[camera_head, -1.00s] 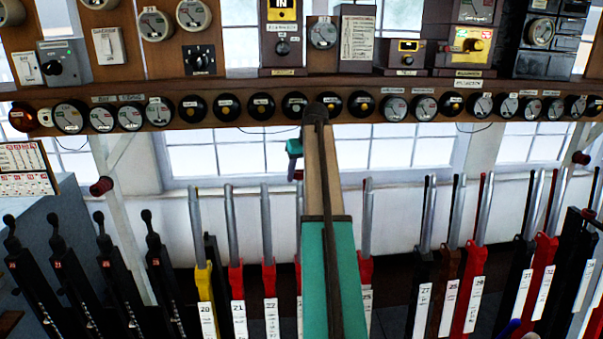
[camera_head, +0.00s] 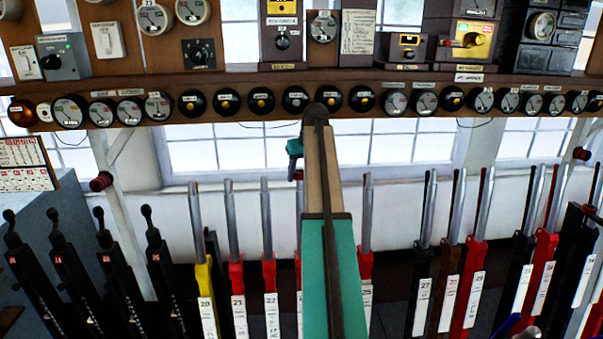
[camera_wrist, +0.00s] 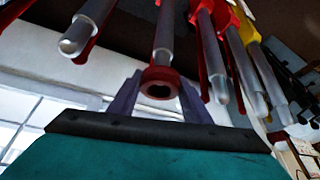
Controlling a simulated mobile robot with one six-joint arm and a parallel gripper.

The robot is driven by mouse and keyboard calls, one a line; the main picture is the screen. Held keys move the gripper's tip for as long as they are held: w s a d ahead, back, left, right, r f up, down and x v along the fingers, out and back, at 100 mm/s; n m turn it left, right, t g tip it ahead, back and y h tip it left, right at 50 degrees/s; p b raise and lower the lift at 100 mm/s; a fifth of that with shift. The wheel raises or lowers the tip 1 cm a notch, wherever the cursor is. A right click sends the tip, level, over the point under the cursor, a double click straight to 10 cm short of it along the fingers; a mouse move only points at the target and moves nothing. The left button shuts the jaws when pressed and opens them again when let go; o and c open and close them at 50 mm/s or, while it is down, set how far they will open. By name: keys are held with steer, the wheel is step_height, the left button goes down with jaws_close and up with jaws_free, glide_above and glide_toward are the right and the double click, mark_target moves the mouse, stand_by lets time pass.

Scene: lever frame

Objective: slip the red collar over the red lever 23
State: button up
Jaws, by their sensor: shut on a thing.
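My gripper (camera_wrist: 158,98) is shut on the red collar (camera_wrist: 158,72), with a finger on each side of it. The collar's dark opening faces the wrist camera. Red lever 23 (camera_wrist: 167,35) runs in line behind the collar in the wrist view. The collar hides its tip, so I cannot tell whether the collar is around the tip or just short of it. In the head view the gripper (camera_head: 296,150) is small beyond my arm, just above lever 23 (camera_head: 299,205), which my arm partly covers. A bit of red (camera_head: 298,175) shows at the gripper's end.
Red lever 22 (camera_wrist: 215,70) stands close on one side and another silver-topped lever (camera_wrist: 85,30) on the other. Yellow lever 20 (camera_head: 204,280) is further left in the head view. A shelf of round instruments (camera_head: 245,102) runs above the levers, with windows behind.

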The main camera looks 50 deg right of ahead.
steer(key=shift+s+a+f+b, duration=0.1)
steer(key=shift+f+b, duration=0.15)
steer(key=shift+f, duration=0.5)
steer(key=shift+s+a+f+b, duration=0.1)
steer(key=shift+f+b, duration=0.15)
steer(key=shift+f, duration=0.5)
stand_by(0.3)
steer(key=o, duration=1.2)
steer(key=shift+p+v, duration=1.5)
steer(key=shift+v, duration=3)
steer(key=shift+r, duration=0.1)
